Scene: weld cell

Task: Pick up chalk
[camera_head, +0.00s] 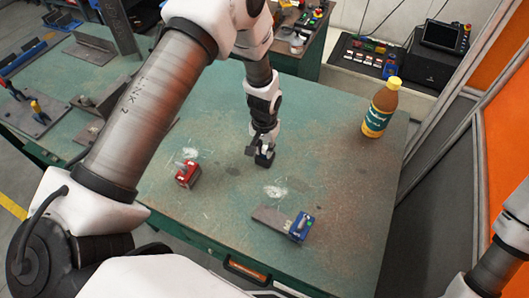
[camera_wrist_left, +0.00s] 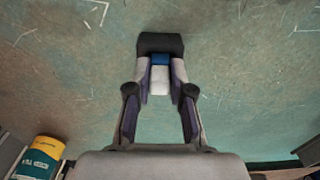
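My left gripper (camera_head: 263,149) points down over the middle of the green table. In the left wrist view its fingers (camera_wrist_left: 160,82) lie along both sides of a small white block with a blue end, which looks like the chalk (camera_wrist_left: 160,80). The white part fills the narrow gap between the finger pads. A black block (camera_wrist_left: 160,43) sits at the fingertips beyond the blue end. My right gripper is out of view.
A red device (camera_head: 187,174) stands left of the gripper. A yellow-capped bottle (camera_head: 379,110) stands at the back right. The green table (camera_head: 345,190) is clear between them.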

